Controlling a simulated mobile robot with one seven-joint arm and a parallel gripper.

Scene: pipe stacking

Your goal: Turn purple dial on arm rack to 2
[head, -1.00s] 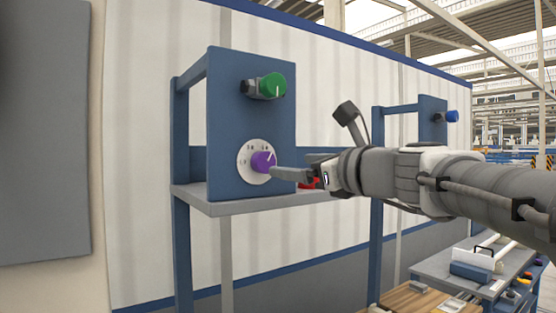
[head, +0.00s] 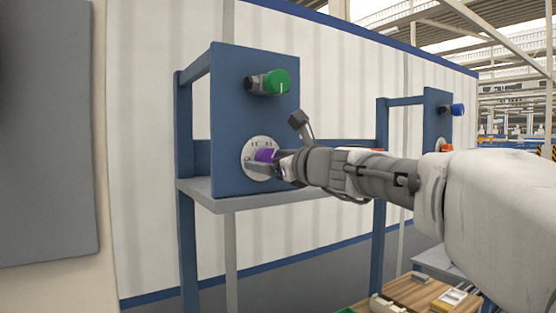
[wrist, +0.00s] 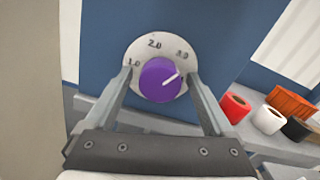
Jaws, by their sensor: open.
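The purple dial (wrist: 160,80) sits on a white round scale plate (wrist: 147,47) marked 1.0, 2.0 and 3.0. Its white pointer line points up and to the right in the wrist view, nearer 3.0 than 2.0. My gripper (wrist: 162,82) is open, with one finger on each side of the dial; I cannot tell whether they touch it. In the head view the purple dial (head: 265,155) is partly hidden by my gripper (head: 262,163). The dial is on the front of the blue panel (head: 229,105) of the rack.
A grey shelf (head: 240,204) runs beneath. A red roll (wrist: 235,107), a white roll (wrist: 268,119) and an orange part (wrist: 291,103) are to the right in the wrist view.

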